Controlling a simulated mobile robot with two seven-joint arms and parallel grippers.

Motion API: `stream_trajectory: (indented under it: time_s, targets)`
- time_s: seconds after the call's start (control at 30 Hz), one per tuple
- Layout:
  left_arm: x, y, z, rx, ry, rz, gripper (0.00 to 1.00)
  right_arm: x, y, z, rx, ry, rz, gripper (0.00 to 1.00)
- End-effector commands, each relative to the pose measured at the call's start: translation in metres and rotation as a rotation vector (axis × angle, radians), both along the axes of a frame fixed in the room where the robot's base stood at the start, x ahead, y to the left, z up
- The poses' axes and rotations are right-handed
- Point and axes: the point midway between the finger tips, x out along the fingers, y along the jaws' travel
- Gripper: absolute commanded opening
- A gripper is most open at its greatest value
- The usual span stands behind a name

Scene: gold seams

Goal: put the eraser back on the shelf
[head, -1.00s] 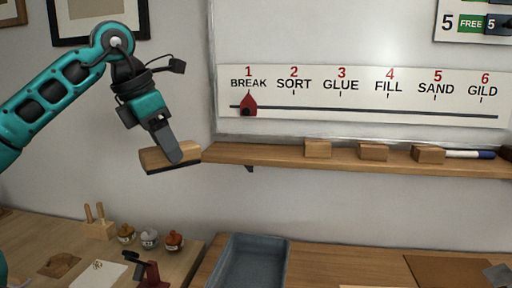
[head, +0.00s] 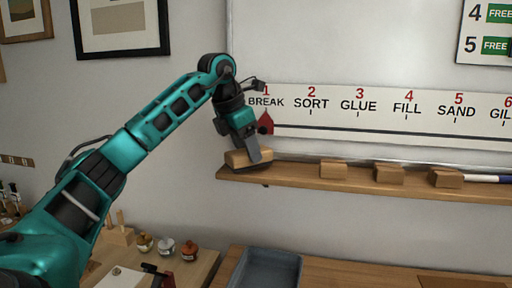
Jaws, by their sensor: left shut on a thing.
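The eraser (head: 238,159) is a wooden block with a dark underside. My left gripper (head: 254,155) is shut on it. The eraser is at the left end of the wooden shelf (head: 300,178) under the whiteboard. Its underside is at the shelf top; I cannot tell whether it rests there or hovers just above. A finger covers part of its right side. My right gripper is not in view.
Several wooden blocks stand along the shelf, the nearest (head: 333,170) well right of the eraser, with bare shelf between. A blue-white marker (head: 482,178) lies at the right. A red pointer (head: 265,123) hangs above on the step strip (head: 330,118). A grey tray (head: 266,270) sits below.

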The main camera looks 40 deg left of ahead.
Motion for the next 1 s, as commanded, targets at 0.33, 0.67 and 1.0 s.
stream_trajectory:
  time_s: [0.33, 0.67, 1.0]
  targets:
    - [0.029, -0.002, -0.014, 0.001, 0.0, 0.0, 0.24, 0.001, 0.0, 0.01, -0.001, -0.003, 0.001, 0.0]
    - [0.028, -0.003, -0.016, 0.0, 0.001, -0.001, 0.64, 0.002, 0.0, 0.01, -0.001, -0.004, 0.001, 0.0]
    - [0.028, -0.003, -0.015, 0.0, 0.0, -0.001, 0.8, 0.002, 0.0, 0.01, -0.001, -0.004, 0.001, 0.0]
